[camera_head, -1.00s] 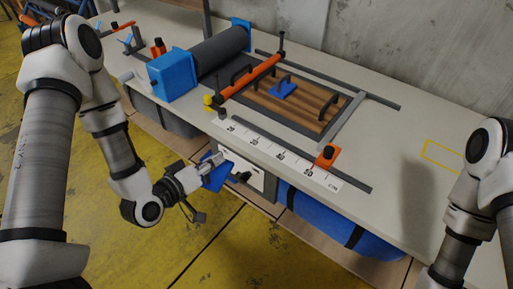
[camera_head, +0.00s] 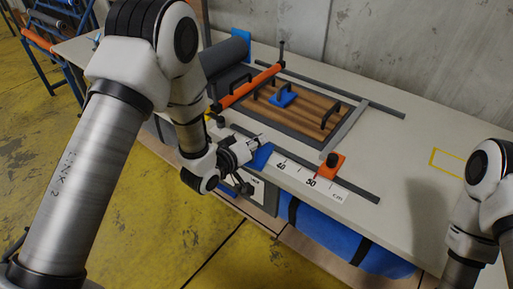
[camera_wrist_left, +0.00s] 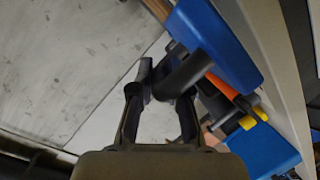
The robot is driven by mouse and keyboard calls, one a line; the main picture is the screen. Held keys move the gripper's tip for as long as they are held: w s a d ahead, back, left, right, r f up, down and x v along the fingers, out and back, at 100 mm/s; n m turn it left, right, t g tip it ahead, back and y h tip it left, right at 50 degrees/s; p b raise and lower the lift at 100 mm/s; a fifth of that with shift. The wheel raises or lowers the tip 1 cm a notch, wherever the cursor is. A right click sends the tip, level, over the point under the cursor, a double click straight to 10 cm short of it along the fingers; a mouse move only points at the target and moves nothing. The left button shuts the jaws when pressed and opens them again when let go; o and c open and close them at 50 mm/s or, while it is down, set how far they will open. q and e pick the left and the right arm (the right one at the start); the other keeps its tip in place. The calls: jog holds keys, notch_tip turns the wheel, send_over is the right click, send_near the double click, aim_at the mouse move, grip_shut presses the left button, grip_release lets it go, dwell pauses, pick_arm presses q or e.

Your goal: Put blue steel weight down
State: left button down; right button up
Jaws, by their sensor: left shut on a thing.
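My left gripper (camera_head: 250,146) is shut on a blue piece (camera_head: 263,156), which appears to be the blue steel weight. It is at the front edge of the bench, over the ruler strip (camera_head: 297,172) in the head view. Its height above the bench is hard to tell. In the left wrist view the fingers (camera_wrist_left: 160,92) close around a dark bar-like part (camera_wrist_left: 182,76).
A wooden board (camera_head: 297,112) with black handles and a blue piece (camera_head: 283,98) lies mid-bench. An orange bar (camera_head: 250,86) crosses beside it. An orange block (camera_head: 333,165) stands on the ruler. A yellow outline (camera_head: 446,163) marks clear bench at right. A blue roll (camera_head: 340,238) hangs below.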

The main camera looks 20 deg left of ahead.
aim_at(261, 156)
pick_arm(q)
notch_tip(261, 156, down, 2)
jog(key=shift+w+f, duration=0.1)
jog(key=shift+f, duration=0.15)
jog(key=c, duration=1.6)
grip_release()
jog(key=shift+f, duration=0.15)
jog(key=o, duration=0.5)
jog(key=shift+c, duration=0.2)
